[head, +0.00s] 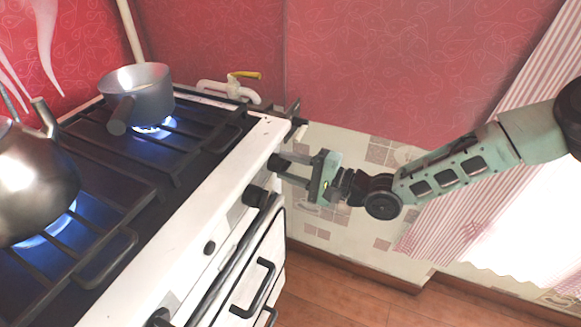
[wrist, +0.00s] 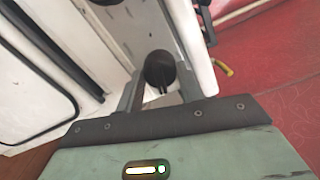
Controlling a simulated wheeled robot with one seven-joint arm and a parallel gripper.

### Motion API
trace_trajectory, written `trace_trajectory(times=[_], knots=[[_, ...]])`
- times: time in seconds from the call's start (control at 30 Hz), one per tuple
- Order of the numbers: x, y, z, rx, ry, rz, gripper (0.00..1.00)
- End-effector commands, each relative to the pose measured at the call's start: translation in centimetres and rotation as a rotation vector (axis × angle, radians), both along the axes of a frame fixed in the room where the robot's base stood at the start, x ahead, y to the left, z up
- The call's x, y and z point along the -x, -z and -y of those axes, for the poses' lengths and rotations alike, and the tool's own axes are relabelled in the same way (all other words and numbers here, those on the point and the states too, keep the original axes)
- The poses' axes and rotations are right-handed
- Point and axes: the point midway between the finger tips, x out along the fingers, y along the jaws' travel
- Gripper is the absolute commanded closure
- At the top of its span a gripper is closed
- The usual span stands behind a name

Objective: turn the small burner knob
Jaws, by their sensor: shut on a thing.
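The small burner knob (head: 275,162) is a dark round knob at the far right end of the white stove's (head: 225,170) front panel. In the wrist view the knob (wrist: 159,69) sits between my two fingers, its ridge pointing toward me. My gripper (head: 285,168) reaches in from the right and is shut on the knob, one finger on each side. The fingers also show in the wrist view (wrist: 158,92). The fingertips partly hide the knob in the head view.
More dark knobs (head: 209,247) line the panel, above an oven handle (head: 238,262). A saucepan (head: 150,98) and a kettle (head: 35,185) stand over lit blue flames. A pipe with a yellow valve handle (head: 245,75) is behind the stove. Floor (head: 335,295) is clear.

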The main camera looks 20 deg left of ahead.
Motion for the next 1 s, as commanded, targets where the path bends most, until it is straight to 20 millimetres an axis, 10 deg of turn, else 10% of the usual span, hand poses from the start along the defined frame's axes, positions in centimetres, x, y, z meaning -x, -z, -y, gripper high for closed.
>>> trace_trajectory(times=[1.0], knots=[[-0.09,0.10,0.08,-0.040,0.002,-0.531,0.86]])
